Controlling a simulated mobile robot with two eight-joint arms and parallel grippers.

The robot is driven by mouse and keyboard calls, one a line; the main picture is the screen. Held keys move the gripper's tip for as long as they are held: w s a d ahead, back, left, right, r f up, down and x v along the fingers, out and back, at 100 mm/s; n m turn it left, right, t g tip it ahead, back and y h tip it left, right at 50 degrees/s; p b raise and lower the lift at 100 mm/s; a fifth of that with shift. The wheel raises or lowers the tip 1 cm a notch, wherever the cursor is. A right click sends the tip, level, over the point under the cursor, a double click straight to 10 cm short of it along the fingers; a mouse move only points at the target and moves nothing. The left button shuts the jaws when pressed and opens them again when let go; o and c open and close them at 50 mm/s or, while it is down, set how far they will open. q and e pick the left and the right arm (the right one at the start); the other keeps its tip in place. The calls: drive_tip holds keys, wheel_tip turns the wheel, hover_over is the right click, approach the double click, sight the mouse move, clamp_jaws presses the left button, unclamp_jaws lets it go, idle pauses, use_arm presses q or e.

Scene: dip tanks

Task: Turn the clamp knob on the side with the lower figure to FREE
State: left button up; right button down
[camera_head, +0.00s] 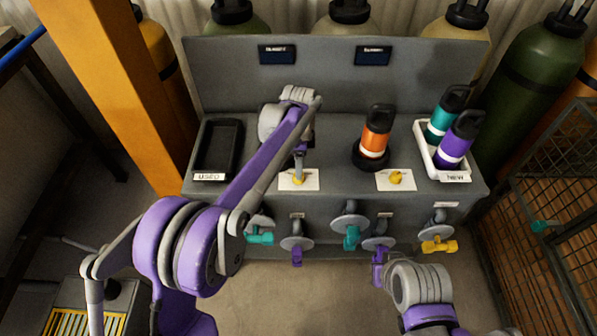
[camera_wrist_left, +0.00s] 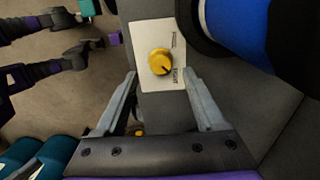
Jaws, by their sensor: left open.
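The left yellow clamp knob (camera_head: 298,179) sits on a white plate on the bench front. The wrist view shows this knob (camera_wrist_left: 160,61) with its dark mark toward the lower of two printed words, too small to read surely. The right clamp knob (camera_head: 396,178) sits on its own plate. The left display (camera_head: 277,54) and right display (camera_head: 373,56) are dark; their figures are unreadable. My left gripper (camera_head: 299,168) is over the left knob. In the wrist view its fingers (camera_wrist_left: 161,75) are apart, with the knob just beyond their tips.
An orange bottle (camera_head: 376,133) stands behind the right knob; a blue bottle (camera_wrist_left: 240,35) stands near the left one. A white tray (camera_head: 454,174) holds teal and purple bottles; a black tray (camera_head: 217,148) is empty. Several valve handles, including a yellow one (camera_head: 438,246), project below.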

use_arm(q)
drive_tip(key=shift+w+f, duration=0.1)
drive_tip(key=shift+f, duration=2.2)
drive_tip(key=shift+c, duration=0.2)
clamp_jaws()
